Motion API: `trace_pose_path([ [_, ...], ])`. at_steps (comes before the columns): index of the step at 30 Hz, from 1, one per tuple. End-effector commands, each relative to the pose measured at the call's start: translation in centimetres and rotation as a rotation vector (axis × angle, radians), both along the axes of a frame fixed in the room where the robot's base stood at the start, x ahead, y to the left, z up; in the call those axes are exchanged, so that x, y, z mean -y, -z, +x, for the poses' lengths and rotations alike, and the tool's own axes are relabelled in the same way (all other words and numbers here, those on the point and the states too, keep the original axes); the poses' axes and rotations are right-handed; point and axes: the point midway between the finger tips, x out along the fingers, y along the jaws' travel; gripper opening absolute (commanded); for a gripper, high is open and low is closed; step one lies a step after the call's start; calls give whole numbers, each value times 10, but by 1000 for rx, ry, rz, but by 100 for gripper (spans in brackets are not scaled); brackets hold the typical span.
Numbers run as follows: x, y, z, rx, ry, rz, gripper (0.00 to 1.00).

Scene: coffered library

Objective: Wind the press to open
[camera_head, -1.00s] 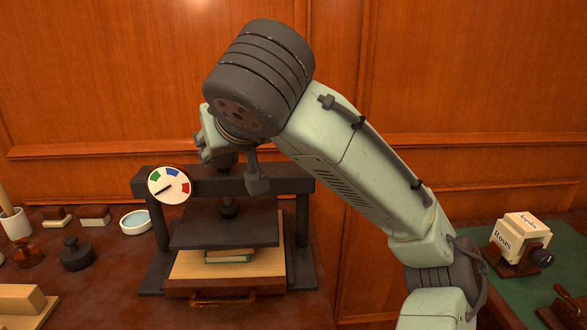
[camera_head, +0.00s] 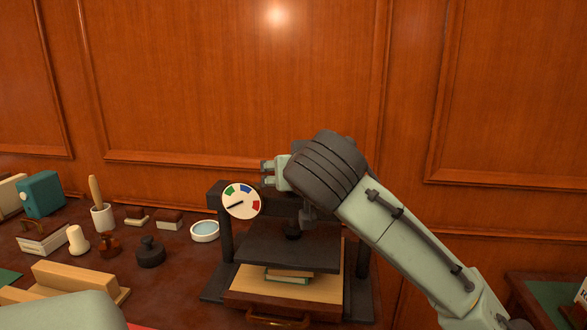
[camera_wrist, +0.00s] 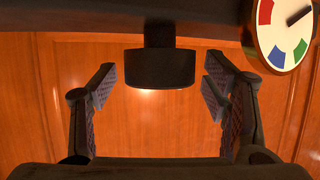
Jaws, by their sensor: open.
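The press (camera_head: 223,240) is a black frame with a flat dark platen (camera_head: 290,247) over books (camera_head: 288,275). Its round white dial (camera_head: 242,201) has green, blue and red segments; the pointer lies at lower left, off the colours. My gripper (camera_head: 266,173) is at the top of the press, above and right of the dial in the head view. In the wrist view, my gripper (camera_wrist: 158,92) is open, with a finger either side of a dark round screw head (camera_wrist: 160,68) and visible gaps. The dial (camera_wrist: 285,32) appears upside down there. My wrist hides the screw head in the head view.
Left of the press stand a white dish (camera_head: 205,231), a black weight (camera_head: 150,252), a brush pot (camera_head: 103,217), wooden blocks (camera_head: 75,280) and a teal box (camera_head: 42,194). A panelled wall (camera_head: 230,90) is behind. A green-topped surface (camera_head: 552,297) lies right.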

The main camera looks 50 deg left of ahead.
Motion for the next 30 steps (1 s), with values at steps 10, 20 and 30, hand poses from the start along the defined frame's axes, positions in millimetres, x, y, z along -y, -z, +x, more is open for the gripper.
trace_pose_path([
  [10, -5, 3, 3, 0, 0, -1, 69],
  [20, -5, 3, 3, 1, 0, 0, 49],
  [30, -5, 3, 3, 1, 0, 0, 26],
])
